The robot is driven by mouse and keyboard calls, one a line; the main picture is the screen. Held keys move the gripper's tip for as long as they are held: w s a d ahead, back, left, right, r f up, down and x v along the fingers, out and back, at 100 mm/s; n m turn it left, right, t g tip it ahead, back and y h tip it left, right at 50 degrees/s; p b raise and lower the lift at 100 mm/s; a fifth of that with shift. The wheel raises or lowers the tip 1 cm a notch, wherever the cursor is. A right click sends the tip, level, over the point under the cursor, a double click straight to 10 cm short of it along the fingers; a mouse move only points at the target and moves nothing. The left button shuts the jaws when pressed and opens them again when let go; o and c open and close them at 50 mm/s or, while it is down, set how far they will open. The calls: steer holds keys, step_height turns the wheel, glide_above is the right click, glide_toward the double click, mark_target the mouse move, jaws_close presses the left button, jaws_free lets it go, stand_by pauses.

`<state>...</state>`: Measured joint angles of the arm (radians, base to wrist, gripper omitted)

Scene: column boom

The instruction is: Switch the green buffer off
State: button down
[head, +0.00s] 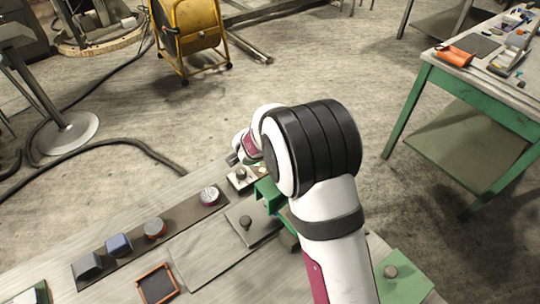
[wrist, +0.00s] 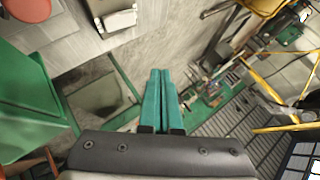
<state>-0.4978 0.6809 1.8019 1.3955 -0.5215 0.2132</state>
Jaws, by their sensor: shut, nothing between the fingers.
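A green machine body, which I take to be the green buffer (head: 268,194), shows in the head view on the bench beside my arm. Most of it is hidden behind my arm's thick joint. In the wrist view, a large green block (wrist: 30,95) stands close at the left; it may be the same buffer. I cannot make out its switch in either view. My gripper (wrist: 161,72) shows in the wrist view with its two teal fingers together and empty, to the right of the green block. Their tips look clear of it. My arm hides the fingers in the head view.
The bench holds a grey block (head: 87,266), a blue block (head: 118,245), two round pieces (head: 155,228) and an orange-framed tray (head: 157,284). Plates with knobs (head: 246,223) lie near my arm. A green table (head: 470,95) stands at right, a yellow machine (head: 188,35) at the back.

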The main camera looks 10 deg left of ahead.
steer(key=f, duration=0.8)
steer(key=shift+w+a, duration=0.4)
steer(key=shift+f, duration=0.15)
stand_by(1.4)
steer(key=shift+f, duration=0.45)
stand_by(0.4)
stand_by(0.3)
steer(key=shift+r, duration=0.6)
steer(key=shift+s+d+r, duration=0.15)
steer(key=shift+r, duration=1.1)
steer(key=shift+s+d+r, duration=0.15)
steer(key=shift+r, duration=1.1)
